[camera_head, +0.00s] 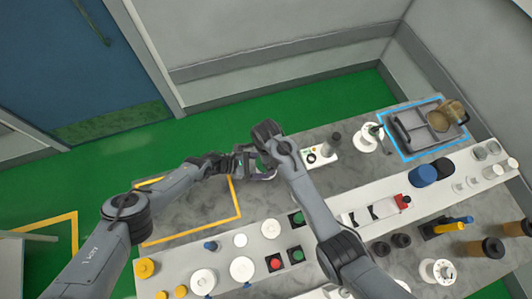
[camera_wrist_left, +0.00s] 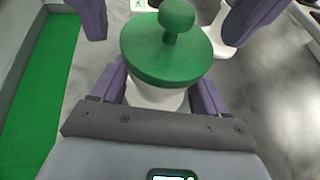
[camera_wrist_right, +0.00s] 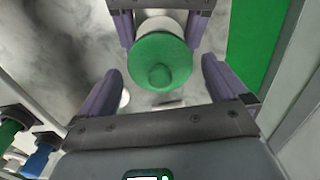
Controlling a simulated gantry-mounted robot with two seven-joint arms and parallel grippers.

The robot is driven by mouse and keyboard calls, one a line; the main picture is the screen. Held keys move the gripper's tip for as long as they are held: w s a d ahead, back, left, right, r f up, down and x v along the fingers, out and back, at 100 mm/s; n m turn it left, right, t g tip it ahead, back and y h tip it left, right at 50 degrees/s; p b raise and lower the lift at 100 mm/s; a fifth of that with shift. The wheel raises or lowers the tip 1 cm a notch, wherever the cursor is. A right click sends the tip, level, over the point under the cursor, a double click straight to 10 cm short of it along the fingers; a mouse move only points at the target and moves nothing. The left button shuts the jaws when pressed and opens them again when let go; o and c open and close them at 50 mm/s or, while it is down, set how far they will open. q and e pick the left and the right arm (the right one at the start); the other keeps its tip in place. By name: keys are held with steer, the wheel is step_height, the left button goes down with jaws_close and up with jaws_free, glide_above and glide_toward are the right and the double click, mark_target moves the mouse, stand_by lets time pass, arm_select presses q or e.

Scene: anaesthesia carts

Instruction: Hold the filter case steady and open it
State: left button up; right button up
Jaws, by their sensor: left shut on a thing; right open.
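The filter case is a white round body (camera_wrist_left: 155,96) with a green lid (camera_wrist_left: 165,50) topped by a round green knob (camera_wrist_left: 177,16). My left gripper (camera_wrist_left: 158,88) is shut on the white body, one purple finger on each side. In the right wrist view the green lid (camera_wrist_right: 160,62) faces the camera. My right gripper (camera_wrist_right: 161,72) is open, its fingers apart on both sides of the lid without visible contact. In the head view the left gripper (camera_head: 238,163) and right gripper (camera_head: 263,168) meet above the table's far edge, and they mostly hide the case.
A yellow-outlined area (camera_head: 238,205) of the grey table is bare below the left arm. A grey tray (camera_head: 405,150) in a blue outline holds a brown jug (camera_head: 446,116) at the right. A white shelf (camera_head: 440,193) and several jars and knobs fill the near side.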

steer(key=shift+f, duration=0.65)
steer(key=c, duration=1)
steer(key=shift+r, duration=0.3)
steer(key=shift+r, duration=0.8)
steer(key=shift+r, duration=0.15)
steer(key=shift+r, duration=1.9)
